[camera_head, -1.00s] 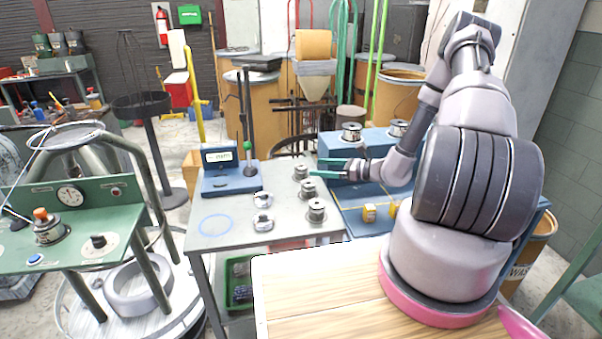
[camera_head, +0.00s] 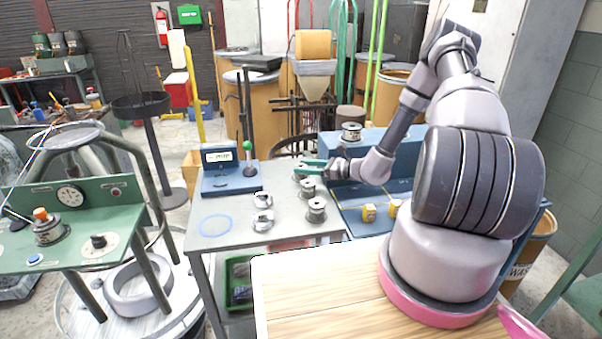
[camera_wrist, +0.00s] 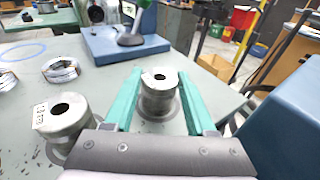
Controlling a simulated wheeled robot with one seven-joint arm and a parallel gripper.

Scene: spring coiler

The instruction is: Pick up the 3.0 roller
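Several metal rollers stand in a row on the grey table. The far roller (camera_wrist: 158,98) stands upright between my two green fingers in the wrist view. Its size marking cannot be read. My gripper (camera_wrist: 159,76) is open, with a finger on each side of this roller; whether they touch it is unclear. In the head view my gripper (camera_head: 308,167) is at the table's far right corner and partly hides that roller. A second roller (camera_wrist: 64,116) stands just left of my gripper, with a small label too blurred to read surely. A third roller (camera_head: 316,210) stands nearer the front.
Two shiny ring-like parts (camera_head: 263,200) lie left of the rollers on the grey table (camera_head: 235,240). A blue gauge stand (camera_head: 230,178) is at the back left. A blue machine (camera_head: 372,180) adjoins on the right, with a spool (camera_head: 351,131) on top.

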